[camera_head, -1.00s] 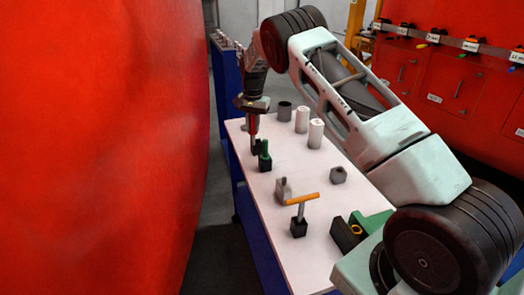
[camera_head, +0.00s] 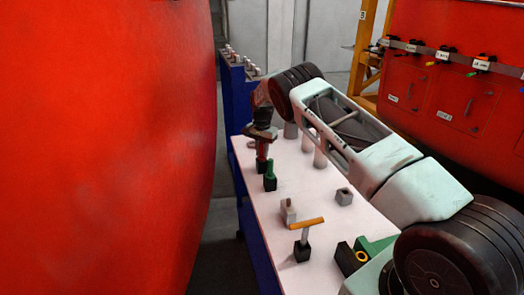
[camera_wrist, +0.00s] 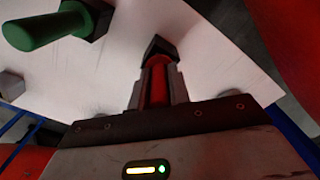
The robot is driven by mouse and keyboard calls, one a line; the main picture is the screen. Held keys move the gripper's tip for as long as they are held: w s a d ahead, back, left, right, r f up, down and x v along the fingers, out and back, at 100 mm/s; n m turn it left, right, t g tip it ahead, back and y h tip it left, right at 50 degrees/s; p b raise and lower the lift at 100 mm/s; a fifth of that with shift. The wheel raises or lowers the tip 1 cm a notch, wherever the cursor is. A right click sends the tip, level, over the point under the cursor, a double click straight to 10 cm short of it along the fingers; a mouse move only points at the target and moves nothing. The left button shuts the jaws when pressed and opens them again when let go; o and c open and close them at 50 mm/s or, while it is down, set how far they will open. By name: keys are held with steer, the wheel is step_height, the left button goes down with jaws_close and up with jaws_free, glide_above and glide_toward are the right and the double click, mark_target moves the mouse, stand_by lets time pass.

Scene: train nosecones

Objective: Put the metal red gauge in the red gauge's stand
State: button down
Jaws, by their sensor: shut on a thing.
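The red gauge (camera_wrist: 158,82) is held between the two fingers of my gripper (camera_wrist: 157,90), which is shut on it. In the wrist view its lower end meets a small black block, the stand (camera_wrist: 157,46). I cannot tell how deep the gauge sits in it. In the head view my gripper (camera_head: 262,153) is at the far left part of the table, right over the black stand (camera_head: 262,166). The gauge looks upright there and is mostly hidden by the gripper.
A green gauge in a black stand (camera_head: 270,182) is close in front of my gripper; it also shows in the wrist view (camera_wrist: 45,30). An orange-handled T-shaped tool (camera_head: 306,226), a grey block (camera_head: 344,196) and pale cylinders (camera_head: 320,158) stand on the white table (camera_head: 262,212).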

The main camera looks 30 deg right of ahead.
steer(key=shift+f, duration=0.3)
steer(key=c, duration=1.3)
jaws_free()
steer(key=shift+f, duration=0.1)
